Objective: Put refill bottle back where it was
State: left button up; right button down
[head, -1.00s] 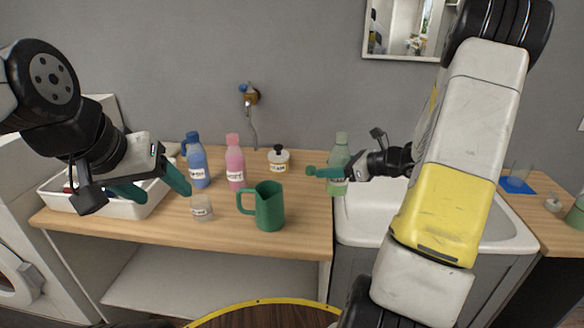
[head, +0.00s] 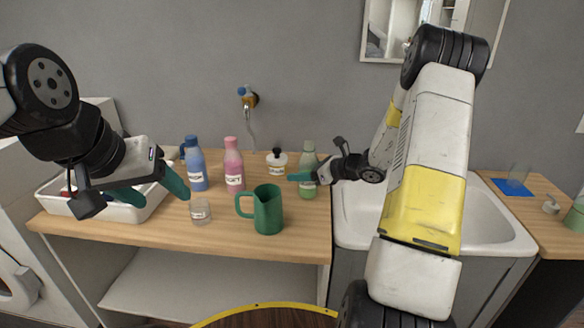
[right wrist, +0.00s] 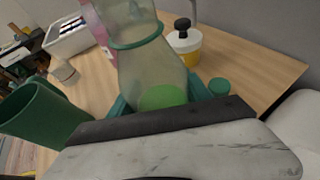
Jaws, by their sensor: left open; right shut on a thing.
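The refill bottle, which I take to be the pale green bottle (head: 309,180), is upright near the right edge of the wooden counter. In the right wrist view the see-through bottle (right wrist: 148,62) has green liquid low inside and stands between the fingers. My right gripper (head: 304,177) is shut on it. Whether its base touches the counter I cannot tell. My left gripper (head: 150,190) is open and empty above the white tray at the left.
On the counter (head: 230,235) stand a blue bottle (head: 196,168), a pink bottle (head: 233,168), a black-knobbed jar (head: 277,163), a labelled cup (head: 200,212) and a green pitcher (head: 267,212). The white tray (head: 105,208) is left. The sink (head: 350,215) is right. A blue mat (head: 508,187) lies beyond.

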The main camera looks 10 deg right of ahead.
jog(key=shift+c, duration=2.3)
grip_release()
jog(key=shift+f, duration=0.15)
